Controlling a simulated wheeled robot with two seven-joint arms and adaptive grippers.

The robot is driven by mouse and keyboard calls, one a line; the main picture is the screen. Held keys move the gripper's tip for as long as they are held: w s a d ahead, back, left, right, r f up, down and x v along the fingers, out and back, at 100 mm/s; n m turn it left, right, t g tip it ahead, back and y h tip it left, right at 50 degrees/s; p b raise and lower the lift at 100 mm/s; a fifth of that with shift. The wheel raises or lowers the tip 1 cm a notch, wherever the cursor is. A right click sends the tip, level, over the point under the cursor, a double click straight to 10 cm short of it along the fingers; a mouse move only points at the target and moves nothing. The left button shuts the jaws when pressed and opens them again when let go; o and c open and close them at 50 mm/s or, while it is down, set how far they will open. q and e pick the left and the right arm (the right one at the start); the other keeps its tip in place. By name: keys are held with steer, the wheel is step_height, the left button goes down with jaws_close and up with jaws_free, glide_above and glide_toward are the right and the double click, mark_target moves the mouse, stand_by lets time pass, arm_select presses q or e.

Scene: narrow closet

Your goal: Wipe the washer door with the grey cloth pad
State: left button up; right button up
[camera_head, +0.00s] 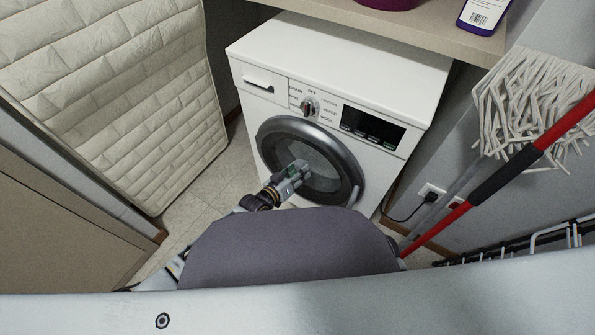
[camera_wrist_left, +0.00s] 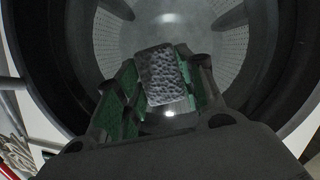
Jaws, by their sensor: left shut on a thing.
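The white washer (camera_head: 420,100) stands against the back wall. Its round door (camera_head: 326,160) has a dark rim and clear glass and looks shut. My left gripper (camera_head: 296,174) is in front of the glass, a little left of and below its middle. In the left wrist view, this gripper (camera_wrist_left: 160,92) is shut on the grey cloth pad (camera_wrist_left: 160,74), a small, bumpy dark-grey block between the green-lined fingers. The door (camera_wrist_left: 110,35) fills the view behind the pad. I cannot tell whether the pad touches the glass. My right gripper is not in view.
A quilted mattress (camera_head: 130,90) leans at the left. A mop (camera_head: 525,105) and a red pole (camera_head: 550,155) stand at the right, near a wall socket (camera_head: 430,192). A shelf (camera_head: 420,30) above holds a bottle (camera_head: 483,14). Tiled floor (camera_head: 205,195) shows left of the washer.

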arm_select(q)
steer(key=shift+d, duration=0.1)
steer(key=shift+s+d+p, duration=1)
steer(key=shift+s+d, duration=0.25)
steer(key=shift+d, duration=0.2)
steer(key=shift+s+a, duration=0.1)
steer(key=shift+s+a+p, duration=0.75)
steer(key=shift+s+a, duration=0.1)
steer(key=shift+s, duration=0.3)
steer(key=shift+s+a+p, duration=0.7)
steer(key=shift+s+a, duration=0.15)
steer(key=shift+s, duration=0.3)
steer(key=shift+s, duration=0.15)
steer(key=shift+s+a+p, duration=0.8)
steer(key=shift+s+a, duration=0.05)
steer(key=shift+s, duration=0.25)
